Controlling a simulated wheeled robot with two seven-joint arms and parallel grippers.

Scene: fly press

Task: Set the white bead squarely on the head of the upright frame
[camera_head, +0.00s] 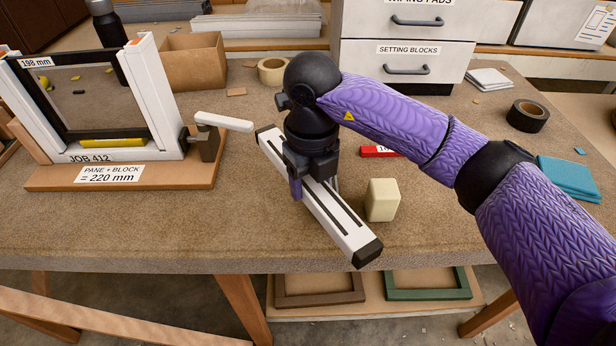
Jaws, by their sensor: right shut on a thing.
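The white bead (345,225) is a long white bar with dark grooves along its top and black end caps. It lies slantwise near the front of the bench, its near end at the front edge. My right gripper (313,190) points down and is shut on it near the middle; the fingertips are partly hidden. I cannot tell whether the bead touches the bench. The upright frame (157,95) stands at the left on a wooden base, with white posts around a black-edged pane (88,95) marked 198 mm. The bead is apart from it, to its right. My left gripper is out of view.
A dark clamp with a white handle (224,122) stands beside the frame. A yellow strip (112,143) lies under the pane. A cream block (382,200) and a red block (378,151) lie right of the bead. Tape (527,115) and teal cloths (569,177) sit at right.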

